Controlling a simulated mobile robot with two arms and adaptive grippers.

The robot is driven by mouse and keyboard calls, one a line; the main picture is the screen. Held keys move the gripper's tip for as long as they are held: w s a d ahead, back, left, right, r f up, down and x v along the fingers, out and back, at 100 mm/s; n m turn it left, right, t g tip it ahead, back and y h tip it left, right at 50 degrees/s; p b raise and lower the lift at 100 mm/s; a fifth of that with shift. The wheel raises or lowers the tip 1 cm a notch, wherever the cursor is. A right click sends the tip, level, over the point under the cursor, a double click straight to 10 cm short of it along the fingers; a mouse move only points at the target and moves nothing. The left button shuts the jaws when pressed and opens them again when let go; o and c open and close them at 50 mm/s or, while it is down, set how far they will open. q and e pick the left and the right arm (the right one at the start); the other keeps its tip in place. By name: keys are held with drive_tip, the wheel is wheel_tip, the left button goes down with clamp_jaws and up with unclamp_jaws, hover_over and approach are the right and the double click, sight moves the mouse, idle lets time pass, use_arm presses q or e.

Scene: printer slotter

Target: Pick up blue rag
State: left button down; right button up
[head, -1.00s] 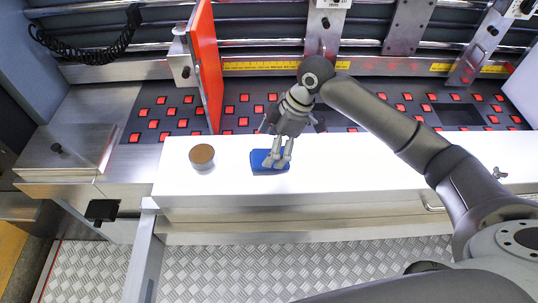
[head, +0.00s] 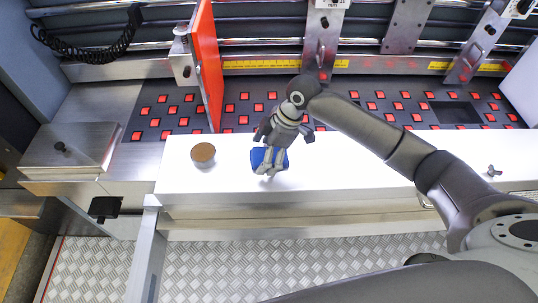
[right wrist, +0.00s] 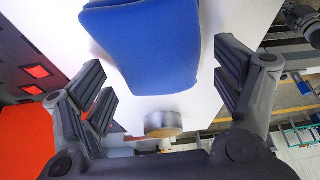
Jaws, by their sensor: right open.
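The blue rag (head: 257,157) lies on the white ledge (head: 350,160), partly hidden by my right gripper (head: 270,170) in the head view. My right gripper is just over it, pointing down, with its fingers apart. In the right wrist view the rag (right wrist: 150,45) shows as a smooth blue block between the two open fingers of my right gripper (right wrist: 165,78). White surface shows between the rag and the fingers on both sides. I cannot tell how far the fingertips are above the ledge. My left gripper is not in view.
A round pot with a brown top (head: 203,152) stands on the ledge left of the rag. An upright red panel (head: 207,65) rises behind it. A small wing-shaped metal part (head: 493,171) lies at the ledge's right. The ledge between them is largely bare.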

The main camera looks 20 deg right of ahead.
drive_tip(key=shift+s, duration=0.15)
drive_tip(key=c, duration=1)
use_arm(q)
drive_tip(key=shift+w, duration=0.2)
use_arm(e)
drive_tip(key=shift+c, duration=0.5)
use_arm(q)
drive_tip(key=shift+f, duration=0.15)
